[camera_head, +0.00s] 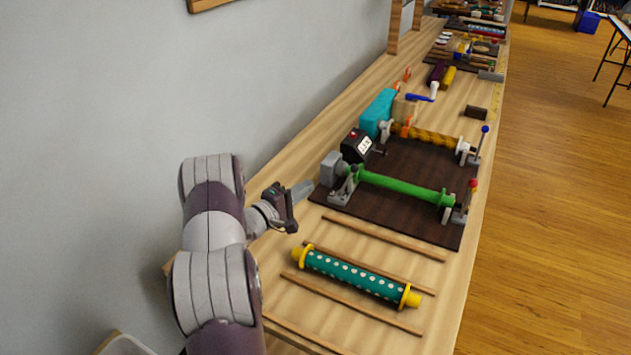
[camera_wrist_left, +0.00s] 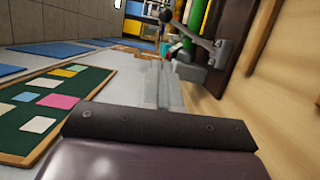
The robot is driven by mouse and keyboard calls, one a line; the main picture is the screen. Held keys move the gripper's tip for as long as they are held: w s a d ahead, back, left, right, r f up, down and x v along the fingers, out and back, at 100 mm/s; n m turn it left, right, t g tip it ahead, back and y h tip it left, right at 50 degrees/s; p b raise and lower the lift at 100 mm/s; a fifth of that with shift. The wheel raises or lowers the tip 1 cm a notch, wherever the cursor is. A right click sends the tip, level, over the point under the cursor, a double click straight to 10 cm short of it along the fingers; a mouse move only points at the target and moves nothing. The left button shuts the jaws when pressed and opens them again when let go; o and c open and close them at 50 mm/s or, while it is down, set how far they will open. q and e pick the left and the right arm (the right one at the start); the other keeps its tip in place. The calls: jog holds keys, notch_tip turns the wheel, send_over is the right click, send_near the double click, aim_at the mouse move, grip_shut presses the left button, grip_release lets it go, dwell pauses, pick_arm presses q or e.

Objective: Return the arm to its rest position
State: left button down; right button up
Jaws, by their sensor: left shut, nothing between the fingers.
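My left arm (camera_head: 212,235) reaches in from the left, by the wall side of the long wooden bench (camera_head: 258,178). My left gripper (camera_head: 304,188) is shut and empty, close to the near left corner of the dark mat. Its pale grey fingers also show together in the left wrist view (camera_wrist_left: 162,85). Nothing is between them. My right gripper is not in view.
A dark mat (camera_head: 398,217) bears a green rod (camera_head: 400,187) and a yellow rod (camera_head: 428,137) on stands. A teal dotted roller (camera_head: 350,275) lies among wooden strips in front. The wall (camera_head: 110,130) is left; open floor (camera_head: 560,200) is right.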

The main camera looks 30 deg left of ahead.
pick_arm(q)
jog(key=shift+s+a, duration=0.3)
jog(key=shift+s, duration=0.45)
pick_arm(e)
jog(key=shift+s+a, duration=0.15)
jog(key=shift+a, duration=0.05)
pick_arm(q)
jog(key=shift+a, duration=0.1)
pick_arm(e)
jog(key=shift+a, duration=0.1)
